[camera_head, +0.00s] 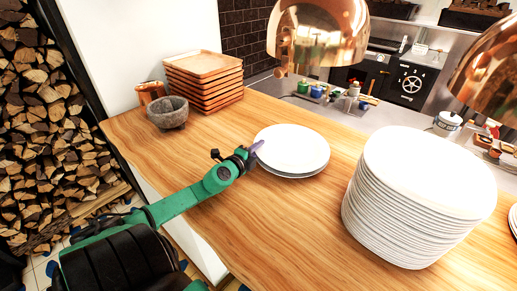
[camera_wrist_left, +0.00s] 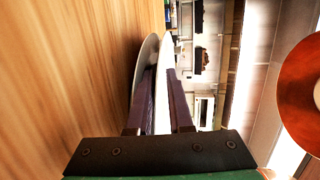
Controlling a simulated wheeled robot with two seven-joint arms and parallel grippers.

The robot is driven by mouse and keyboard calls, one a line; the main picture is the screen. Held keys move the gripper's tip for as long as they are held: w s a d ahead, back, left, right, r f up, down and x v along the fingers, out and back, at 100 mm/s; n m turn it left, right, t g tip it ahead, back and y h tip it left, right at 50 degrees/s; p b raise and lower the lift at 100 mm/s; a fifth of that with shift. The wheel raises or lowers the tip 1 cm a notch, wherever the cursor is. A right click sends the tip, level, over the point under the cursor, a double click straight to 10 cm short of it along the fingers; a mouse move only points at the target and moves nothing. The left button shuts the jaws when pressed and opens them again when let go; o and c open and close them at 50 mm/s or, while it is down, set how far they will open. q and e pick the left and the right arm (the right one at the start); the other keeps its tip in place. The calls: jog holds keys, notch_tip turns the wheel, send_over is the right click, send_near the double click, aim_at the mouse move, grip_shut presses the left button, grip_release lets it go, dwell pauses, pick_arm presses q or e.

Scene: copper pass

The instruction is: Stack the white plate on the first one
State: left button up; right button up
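The white plate (camera_head: 294,144) is near the middle of the wooden counter, over the first plate (camera_head: 291,176), whose rim shows just below it. My left gripper (camera_head: 254,152) is at the white plate's left rim. In the left wrist view, the fingers of my left gripper (camera_wrist_left: 161,100) have the white plate's rim (camera_wrist_left: 163,75) between them, with little free space. The first plate (camera_wrist_left: 148,55) shows edge-on beside it, on the counter side. Whether the two plates touch is hard to tell. My right gripper is not in view.
A tall stack of white plates (camera_head: 410,215) stands at the right on the counter (camera_head: 290,225). A grey stone bowl (camera_head: 168,113), a copper cup (camera_head: 150,91) and stacked wooden trays (camera_head: 204,78) stand at the back left. Copper lamps (camera_head: 318,35) hang above. The counter between is clear.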

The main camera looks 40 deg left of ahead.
pick_arm(q)
jog(key=shift+s+f, duration=0.1)
jog(key=shift+s, duration=0.05)
jog(key=shift+s+d, duration=0.1)
jog(key=shift+s, duration=0.15)
jog(key=v, duration=0.5)
jog(key=b+v, duration=0.1)
jog(key=v, duration=0.5)
jog(key=shift+s+d+r, duration=0.1)
jog(key=shift+s+r, duration=0.1)
jog(key=shift+r, duration=0.1)
jog(key=shift+w, duration=0.1)
